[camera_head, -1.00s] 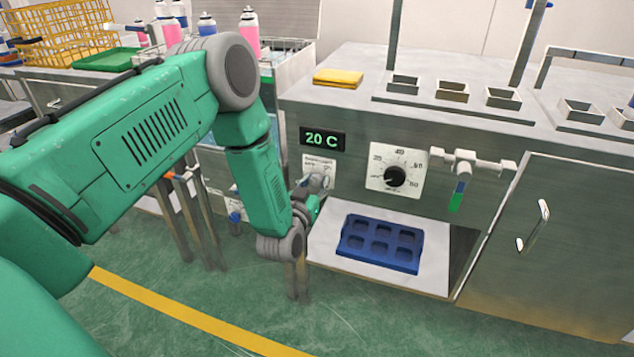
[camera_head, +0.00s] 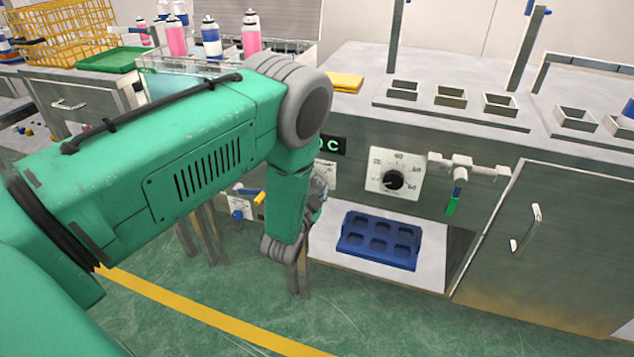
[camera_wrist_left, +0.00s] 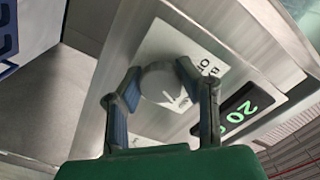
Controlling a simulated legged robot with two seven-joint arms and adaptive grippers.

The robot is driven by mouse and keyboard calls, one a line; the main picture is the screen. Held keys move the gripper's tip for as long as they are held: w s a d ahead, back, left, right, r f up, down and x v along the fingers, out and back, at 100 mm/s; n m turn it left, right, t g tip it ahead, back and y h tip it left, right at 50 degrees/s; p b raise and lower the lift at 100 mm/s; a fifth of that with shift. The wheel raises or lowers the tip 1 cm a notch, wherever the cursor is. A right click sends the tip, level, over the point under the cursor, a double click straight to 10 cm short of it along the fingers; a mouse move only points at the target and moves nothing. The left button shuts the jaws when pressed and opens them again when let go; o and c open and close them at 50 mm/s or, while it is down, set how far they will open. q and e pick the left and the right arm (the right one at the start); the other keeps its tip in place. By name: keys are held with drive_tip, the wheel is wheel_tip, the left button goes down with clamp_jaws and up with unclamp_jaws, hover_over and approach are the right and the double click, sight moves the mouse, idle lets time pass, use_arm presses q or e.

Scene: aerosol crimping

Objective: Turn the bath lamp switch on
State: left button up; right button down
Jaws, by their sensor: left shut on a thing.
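The bath lamp switch is a round grey knob (camera_wrist_left: 165,85) on a white label plate (camera_wrist_left: 185,45), seen in the left wrist view. My left gripper (camera_wrist_left: 160,95) is shut on this knob, one finger on each side of it. In the head view my left arm covers most of the switch, and only part of its white plate (camera_head: 328,172) shows. My left gripper is mostly hidden there behind the wrist. My right gripper is in neither view.
The green temperature display (camera_head: 331,145) is partly covered by my arm. A blue tray (camera_head: 378,240) lies on the shelf below.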

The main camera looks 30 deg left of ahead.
use_arm(q)
drive_tip(key=shift+s+d+f+m, duration=0.1)
drive_tip(key=shift+f+m, duration=0.05)
drive_tip(key=shift+m, duration=0.65)
drive_tip(key=shift+d+f, duration=0.1)
drive_tip(key=o, duration=1.2)
drive_tip(key=shift+r, duration=0.2)
drive_tip(key=shift+s, duration=0.1)
drive_tip(key=shift+s+d, duration=0.1)
drive_tip(key=shift+s, duration=0.25)
drive_tip(key=v, duration=1.1)
drive_tip(key=shift+f, duration=0.1)
